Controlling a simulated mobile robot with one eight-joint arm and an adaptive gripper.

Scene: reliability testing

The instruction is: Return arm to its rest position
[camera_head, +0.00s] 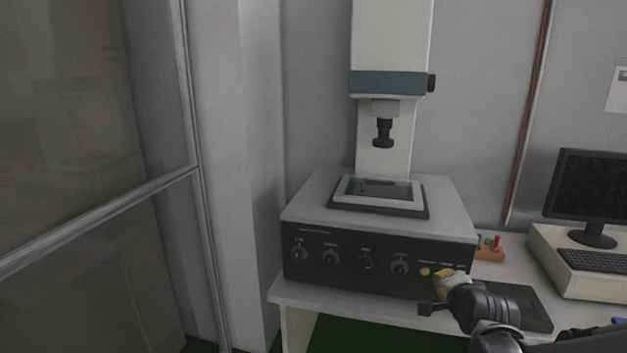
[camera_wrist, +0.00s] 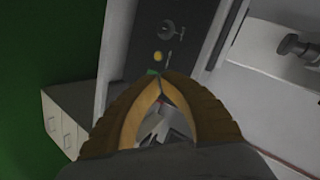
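My arm comes in from the lower right of the head view. My gripper (camera_head: 447,278), with yellow-brown fingers, is in front of the right part of the test machine's black control panel (camera_head: 345,268). In the wrist view my gripper's fingertips (camera_wrist: 162,75) meet, and nothing shows held between them. The panel (camera_wrist: 140,38) lies beyond the tips, with a yellow button (camera_wrist: 158,56) and a small green spot (camera_wrist: 152,72) close by them. The yellow button also shows in the head view (camera_head: 425,272). I cannot tell whether the tips touch the panel.
The machine's white housing (camera_head: 300,203) stands on a white table (camera_head: 300,297). A dark flat pad (camera_head: 528,305) lies right of my gripper. A monitor (camera_head: 590,190) and keyboard (camera_head: 592,260) are at the far right. A glass partition (camera_head: 90,120) is at left.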

